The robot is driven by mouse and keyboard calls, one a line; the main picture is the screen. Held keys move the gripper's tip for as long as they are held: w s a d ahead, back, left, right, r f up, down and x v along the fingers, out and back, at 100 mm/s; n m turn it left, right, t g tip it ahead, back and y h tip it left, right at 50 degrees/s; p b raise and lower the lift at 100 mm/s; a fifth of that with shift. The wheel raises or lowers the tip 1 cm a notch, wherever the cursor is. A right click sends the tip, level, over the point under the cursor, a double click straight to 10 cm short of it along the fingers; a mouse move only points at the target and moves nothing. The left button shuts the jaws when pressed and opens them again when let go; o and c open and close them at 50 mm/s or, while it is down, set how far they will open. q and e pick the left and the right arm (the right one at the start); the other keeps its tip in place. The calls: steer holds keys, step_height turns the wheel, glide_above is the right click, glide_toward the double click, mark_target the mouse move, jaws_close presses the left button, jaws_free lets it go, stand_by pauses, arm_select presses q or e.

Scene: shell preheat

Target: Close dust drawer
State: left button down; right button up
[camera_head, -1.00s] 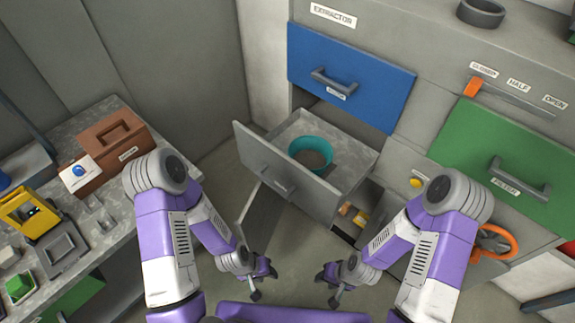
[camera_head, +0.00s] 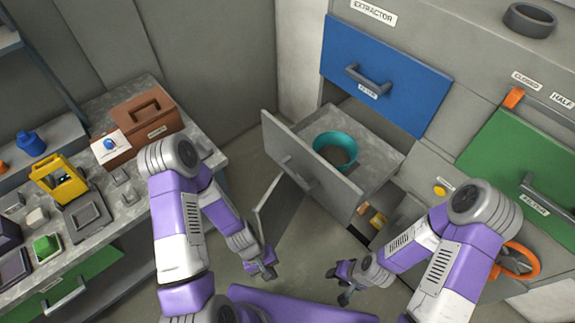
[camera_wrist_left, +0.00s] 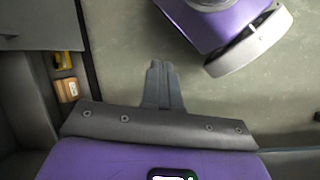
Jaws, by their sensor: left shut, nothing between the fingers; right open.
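The dust drawer (camera_head: 330,195) is a grey drawer pulled out from the cabinet below the blue drawer, with a bar handle (camera_head: 300,172) on its front. A teal round bowl (camera_head: 336,149) with dark contents sits inside it. My left gripper (camera_head: 262,272) hangs low in front of the drawer, left of centre, apart from it. In the left wrist view its fingers (camera_wrist_left: 160,84) are together with nothing between them. My right gripper (camera_head: 342,284) is low in front of the cabinet, to the right, open and touching nothing.
A grey cabinet door (camera_head: 280,211) stands open below the drawer. The blue drawer (camera_head: 385,75) above is shut. A green drawer (camera_head: 520,165) and an orange wheel (camera_head: 517,262) are at right. A workbench (camera_head: 120,225) with a brown box (camera_head: 140,122) stands at left.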

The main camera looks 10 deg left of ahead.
arm_select(q)
step_height(320, 180, up, 2)
steer(key=d+n+h, duration=0.1)
steer(key=n+h, duration=0.3)
steer(key=n, duration=0.1)
steer(key=n+t+h+p, duration=0.1)
steer(key=n+t+h, duration=0.1)
steer(key=n+t, duration=1.5)
glide_toward(280, 163)
steer(key=a+f, duration=0.3)
steer(key=x, duration=0.4)
steer(key=b+x, duration=0.1)
steer(key=x, duration=0.3)
steer(key=b+x, duration=0.1)
steer(key=x, duration=0.4)
steer(key=shift+d+f, duration=0.25)
steer(key=shift+f, duration=0.05)
steer(key=shift+w, duration=0.1)
